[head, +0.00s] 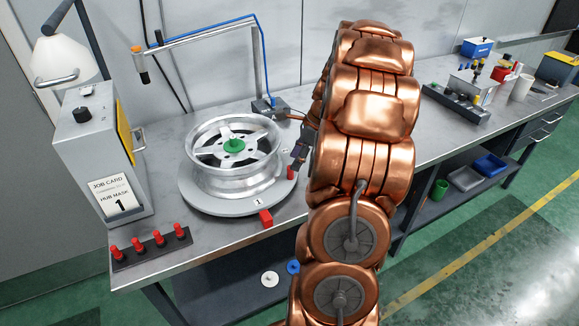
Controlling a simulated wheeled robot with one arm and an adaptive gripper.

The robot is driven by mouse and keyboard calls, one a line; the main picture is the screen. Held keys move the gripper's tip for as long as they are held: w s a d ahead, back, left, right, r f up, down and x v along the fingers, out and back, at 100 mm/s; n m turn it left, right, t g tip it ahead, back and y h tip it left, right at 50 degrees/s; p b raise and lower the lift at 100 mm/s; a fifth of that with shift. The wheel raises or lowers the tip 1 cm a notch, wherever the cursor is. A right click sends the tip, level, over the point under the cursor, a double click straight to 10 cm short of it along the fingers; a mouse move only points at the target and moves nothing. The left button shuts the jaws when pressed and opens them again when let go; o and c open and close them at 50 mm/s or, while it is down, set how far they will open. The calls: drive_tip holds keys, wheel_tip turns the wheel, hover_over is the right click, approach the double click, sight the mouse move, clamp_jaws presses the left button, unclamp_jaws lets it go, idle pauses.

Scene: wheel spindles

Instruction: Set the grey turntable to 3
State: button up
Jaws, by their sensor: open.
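The grey turntable (225,207) is a round disc on the bench at the left of the head view. A label reading 1 (258,202) is on its front edge, close to a red block (265,218) that looks like a fixed marker. A silver wheel (207,170) with a green hub cap (234,145) lies on the disc. A small red piece (291,172) shows at the disc's right edge. My gripper (299,153) is partly hidden by my copper arm, just above that red piece. It is open; I cannot tell whether it touches the piece. Other numbers are not visible.
A rack of red pegs (152,246) lies at the front left. A metal frame with a blue hose (205,33) rises behind the wheel. Bench space behind my arm is hidden.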

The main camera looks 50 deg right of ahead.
drive_tip(key=shift+p+x, duration=0.45)
drive_tip(key=shift+x, duration=1.85)
clamp_jaws()
